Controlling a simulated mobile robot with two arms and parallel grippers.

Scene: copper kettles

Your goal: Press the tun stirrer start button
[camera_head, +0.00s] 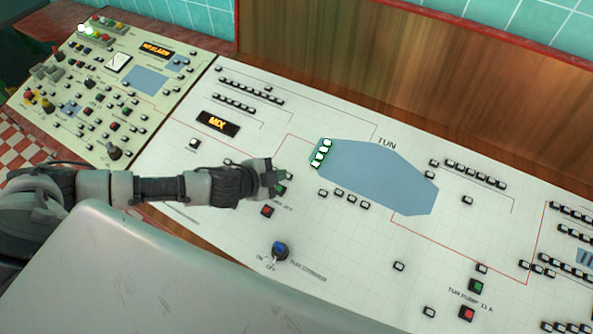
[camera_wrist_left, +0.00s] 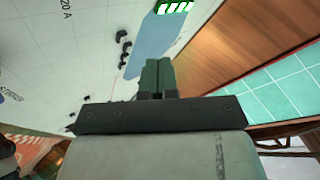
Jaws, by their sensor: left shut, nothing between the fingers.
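My left gripper (camera_head: 283,177) is shut and empty, low over the white control panel (camera_head: 350,250), left of the blue TUN shape (camera_head: 375,180). A green button (camera_head: 281,190) shows just below its fingertips, partly covered by them; I cannot tell whether they touch it. A red button (camera_head: 267,211) sits below the green one, with a small label between them that is too blurred and covered to read. In the left wrist view the closed fingers (camera_wrist_left: 158,78) point toward the panel, and the green button cannot be made out. My right gripper is not in view.
A blue rotary knob (camera_head: 280,249) stands below the red button. Another green button (camera_head: 476,286) and red button (camera_head: 467,313), labelled TUN PUMP, are at the lower right. Lit green indicators (camera_head: 321,153) border the TUN shape. A wooden back panel (camera_head: 400,75) rises behind.

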